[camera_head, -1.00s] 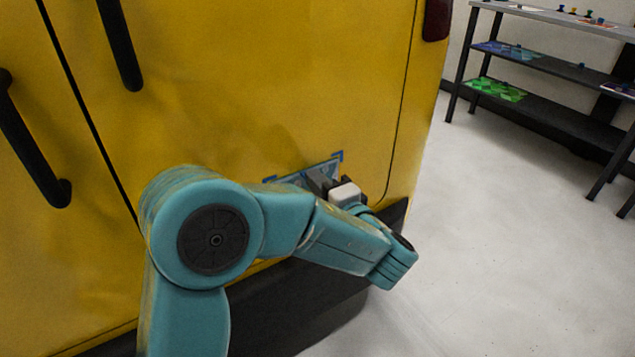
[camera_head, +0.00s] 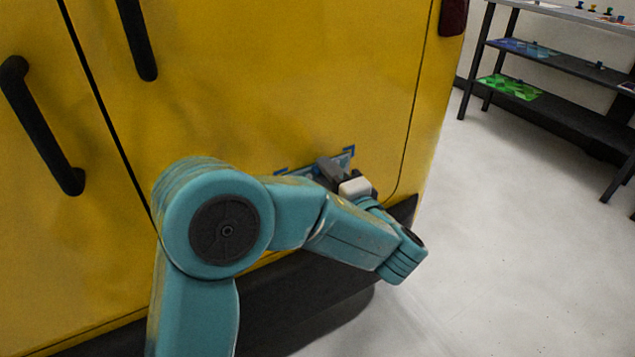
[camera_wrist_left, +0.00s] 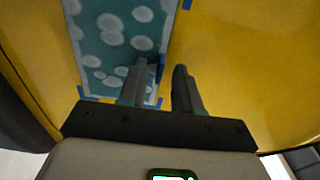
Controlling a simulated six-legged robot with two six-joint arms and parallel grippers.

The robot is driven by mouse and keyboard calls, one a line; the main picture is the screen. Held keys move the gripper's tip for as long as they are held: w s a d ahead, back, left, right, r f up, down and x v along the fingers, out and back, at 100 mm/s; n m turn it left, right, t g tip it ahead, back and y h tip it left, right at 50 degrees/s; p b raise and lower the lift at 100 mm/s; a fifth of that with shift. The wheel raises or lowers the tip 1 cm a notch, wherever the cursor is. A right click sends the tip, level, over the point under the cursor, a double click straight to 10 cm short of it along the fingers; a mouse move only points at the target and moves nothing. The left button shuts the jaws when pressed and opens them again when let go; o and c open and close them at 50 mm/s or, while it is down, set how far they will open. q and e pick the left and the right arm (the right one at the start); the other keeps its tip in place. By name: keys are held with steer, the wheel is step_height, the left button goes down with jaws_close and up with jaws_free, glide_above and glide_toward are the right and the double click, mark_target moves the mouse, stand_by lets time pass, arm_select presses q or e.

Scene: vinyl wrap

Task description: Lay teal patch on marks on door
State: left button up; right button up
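The teal patch (camera_wrist_left: 115,40), with pale round spots, lies against the yellow door (camera_wrist_left: 240,60) in the left wrist view. Blue corner marks show around it, one at its lower left (camera_wrist_left: 82,92) and one at the upper right (camera_wrist_left: 187,4). In the head view a small part of the patch (camera_head: 344,160) shows behind my gripper, low on the door. My right gripper is not in view.
Black door handles (camera_head: 42,125) stick out at the left. A dark bumper (camera_head: 300,305) runs below the door. A shelf rack (camera_head: 560,110) with colored sheets stands at the right, with clear pale floor (camera_head: 500,240) between.

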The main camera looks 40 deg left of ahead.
arm_select(q)
steer(key=p+v, duration=0.2)
steer(key=v, duration=1.4)
steer(key=shift+d, duration=0.2)
steer(key=shift+s, duration=0.1)
